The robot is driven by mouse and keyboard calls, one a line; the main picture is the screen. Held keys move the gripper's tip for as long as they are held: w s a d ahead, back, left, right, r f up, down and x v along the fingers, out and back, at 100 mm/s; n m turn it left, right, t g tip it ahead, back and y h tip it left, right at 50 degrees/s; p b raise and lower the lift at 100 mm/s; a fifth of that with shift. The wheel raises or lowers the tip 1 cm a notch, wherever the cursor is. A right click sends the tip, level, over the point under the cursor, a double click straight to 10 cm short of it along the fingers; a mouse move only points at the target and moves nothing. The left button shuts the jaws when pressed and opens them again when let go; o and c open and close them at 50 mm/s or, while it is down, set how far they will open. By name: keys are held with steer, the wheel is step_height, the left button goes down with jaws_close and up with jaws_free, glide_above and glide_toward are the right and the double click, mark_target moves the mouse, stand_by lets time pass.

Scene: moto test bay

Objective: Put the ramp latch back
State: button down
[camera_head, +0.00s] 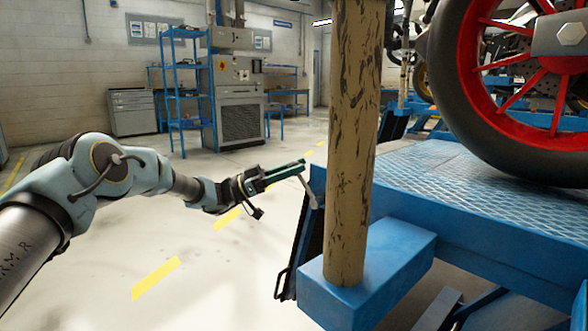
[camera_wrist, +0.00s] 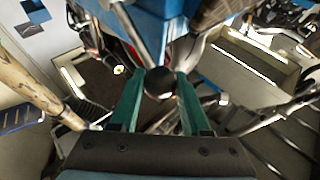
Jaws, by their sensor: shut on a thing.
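My gripper (camera_head: 298,166) reaches from the left to the near-left edge of the blue lift platform (camera_head: 440,172). Its green fingers are closed on the upper end of a thin grey lever, which I take as the ramp latch (camera_head: 309,188). The lever slants down and right to the platform's edge. In the wrist view, a round black knob (camera_wrist: 159,83) sits between the two green fingers (camera_wrist: 160,76), with a grey rod running up from it. The head view does not clearly show the knob. A dark ramp panel (camera_head: 304,240) hangs steeply at the platform's side.
A worn beige post (camera_head: 347,130) on a blue block (camera_head: 370,275) stands just right of my gripper. A motorcycle wheel with red spokes (camera_head: 500,80) rests on the platform. The floor left of the ramp is open. Blue shelving (camera_head: 188,95) stands behind.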

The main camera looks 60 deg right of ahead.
mark_target(305, 183)
stand_by(0.8)
steer(key=shift+s+a+r+m+t+y+p, duration=0.2)
steer(key=shift+s+r+m+t+y+p, duration=0.1)
steer(key=shift+s+r+m+t+y, duration=0.25)
steer(key=shift+s+a+r+m+t+y+p, duration=0.2)
steer(key=shift+s+r+m+y, duration=0.25)
steer(key=shift+m, duration=0.3)
steer(key=shift+s+a+r+m+t+y+p, duration=0.15)
steer(key=shift+s+r+m+t+y+p, duration=0.15)
steer(key=shift+s+m+t+p, duration=0.2)
steer(key=shift+s+a+r+m+t+y+p, duration=0.1)
steer(key=shift+s+r+m+t+y+p, duration=0.2)
steer(key=shift+s+m+t+p, duration=0.15)
steer(key=shift+s+a+r+m+t+y+p, duration=0.1)
steer(key=shift+s+a+m+t+y+p, duration=0.1)
steer(key=shift+s+m+t+p, duration=0.3)
steer(key=shift+s+a+r+m+t+y+p, duration=0.1)
steer(key=shift+s+a+m+t+y+p, duration=0.1)
steer(key=shift+s+m+t+p, duration=0.3)
steer(key=shift+s+a+f+m+t+p, duration=0.1)
steer(key=shift+s+m+t+p, duration=0.1)
steer(key=shift+s, duration=0.15)
steer(key=shift+s+a+f+m+t+p, duration=0.1)
steer(key=shift+s+m+t, duration=0.1)
steer(key=shift+s, duration=0.15)
steer(key=shift+c, duration=1.9)
jaws_free()
steer(key=shift+s+r, duration=0.1)
steer(key=p+v, duration=0.1)
steer(key=v, duration=1)
